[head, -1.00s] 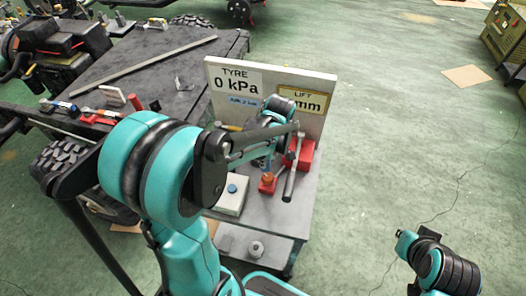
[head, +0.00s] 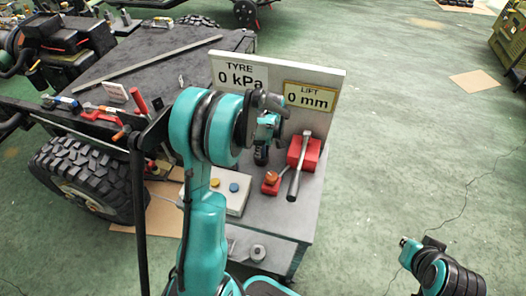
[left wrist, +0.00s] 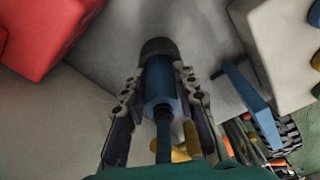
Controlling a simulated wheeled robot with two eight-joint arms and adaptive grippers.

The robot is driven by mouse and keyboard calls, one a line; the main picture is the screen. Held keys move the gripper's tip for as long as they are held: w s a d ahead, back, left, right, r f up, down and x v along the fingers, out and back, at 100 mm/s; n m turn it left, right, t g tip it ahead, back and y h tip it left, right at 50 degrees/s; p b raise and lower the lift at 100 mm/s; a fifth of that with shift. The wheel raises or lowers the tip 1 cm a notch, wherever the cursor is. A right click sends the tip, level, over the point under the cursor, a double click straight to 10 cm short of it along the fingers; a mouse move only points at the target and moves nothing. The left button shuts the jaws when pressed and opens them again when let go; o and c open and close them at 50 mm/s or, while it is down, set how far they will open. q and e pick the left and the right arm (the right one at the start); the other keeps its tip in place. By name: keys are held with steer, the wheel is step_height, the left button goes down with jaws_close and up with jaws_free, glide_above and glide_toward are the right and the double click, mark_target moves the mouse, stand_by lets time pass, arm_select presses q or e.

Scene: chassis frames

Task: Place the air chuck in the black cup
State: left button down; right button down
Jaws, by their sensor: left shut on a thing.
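My left gripper (head: 266,136) is in front of the white sign board, above the grey bench. In the left wrist view its two fingers (left wrist: 158,100) are shut on the blue air chuck (left wrist: 159,80), one on each side, with a dark hose running back from it. A dark rounded piece (left wrist: 158,46) sits at the chuck's far end. A black cylindrical piece (head: 261,156) shows under the gripper in the head view. I cannot tell whether these are the black cup or part of the chuck. My right arm is at the lower right; its fingers do not show.
A red block with a lever (head: 303,153) and a small red block with an orange knob (head: 271,182) are right of the gripper. A pale button box (head: 236,203) stands in front. The sign board (head: 330,77) rises behind. A tyre (head: 85,178) and loaded dark table are left.

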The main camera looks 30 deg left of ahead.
arm_select(q)
steer(key=shift+f, duration=0.1)
steer(key=shift+f, duration=0.15)
steer(key=c, duration=1.2)
jaws_free()
step_height(320, 180, up, 12)
steer(key=d+p, duration=0.2)
steer(key=p, duration=0.2)
steer(key=shift+s+d+r+m+t+h, duration=0.3)
steer(key=shift+s+d+r+m+t, duration=0.9)
steer(key=shift+s+d+m, duration=1.55)
steer(key=shift+s+d+r+m+t+h, duration=0.3)
steer(key=shift+s+d+r+m+t, duration=0.9)
steer(key=shift+s+m, duration=1.75)
steer(key=shift+s+d+r+m+t+h, duration=0.3)
steer(key=shift+s+d+r+m+t, duration=0.8)
steer(key=shift+s+d+m, duration=1.85)
